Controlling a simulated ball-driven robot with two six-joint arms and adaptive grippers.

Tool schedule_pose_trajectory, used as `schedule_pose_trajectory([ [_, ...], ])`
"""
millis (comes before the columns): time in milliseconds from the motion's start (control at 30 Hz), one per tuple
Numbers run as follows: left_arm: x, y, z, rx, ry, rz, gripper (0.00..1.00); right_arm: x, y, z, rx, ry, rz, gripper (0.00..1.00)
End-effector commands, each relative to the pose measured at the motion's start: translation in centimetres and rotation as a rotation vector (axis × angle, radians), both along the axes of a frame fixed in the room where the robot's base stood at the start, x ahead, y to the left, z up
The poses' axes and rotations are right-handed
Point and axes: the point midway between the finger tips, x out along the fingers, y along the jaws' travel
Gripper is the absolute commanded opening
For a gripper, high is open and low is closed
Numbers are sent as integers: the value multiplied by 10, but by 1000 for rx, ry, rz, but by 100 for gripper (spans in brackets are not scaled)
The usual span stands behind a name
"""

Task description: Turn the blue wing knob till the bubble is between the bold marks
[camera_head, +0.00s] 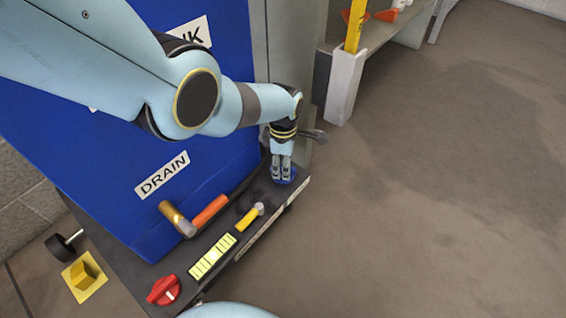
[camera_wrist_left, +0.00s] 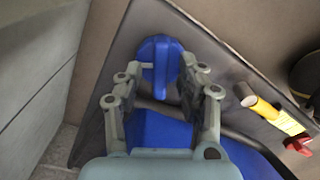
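The blue wing knob (camera_head: 287,180) sits at the far right end of the dark panel, partly hidden under my left gripper (camera_head: 281,168). In the left wrist view the knob (camera_wrist_left: 160,52) has a raised wing, and the fingers of my left gripper (camera_wrist_left: 159,76) stand on either side of it. Gaps show between the fingers and the wing, so the gripper is open around it. The yellow-green bubble vial (camera_head: 212,257) with dark cross marks lies lower on the panel. A pale spot shows near its middle, but its place between the bold marks is too small to tell. My right gripper is not in view.
A yellow-handled valve (camera_head: 248,218), an orange-handled pipe valve (camera_head: 208,212) and a red knob (camera_head: 163,290) share the panel. A blue tank (camera_head: 215,150) labelled DRAIN stands behind them. A yellow block (camera_head: 84,275) is at lower left. The floor at right is clear.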

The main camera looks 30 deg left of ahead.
Motion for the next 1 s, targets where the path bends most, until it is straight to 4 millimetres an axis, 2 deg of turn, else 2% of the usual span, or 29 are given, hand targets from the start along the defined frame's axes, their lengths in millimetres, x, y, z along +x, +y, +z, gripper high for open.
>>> schedule_pose_trajectory([
  [167,0,0,4,-1,0,0,38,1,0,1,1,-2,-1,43],
  [367,1,0,23,0,-3,0,38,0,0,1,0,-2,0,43],
  [800,0,0,100,0,-2,0,38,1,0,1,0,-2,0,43],
  [1000,0,0,118,0,0,0,38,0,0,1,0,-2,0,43],
])
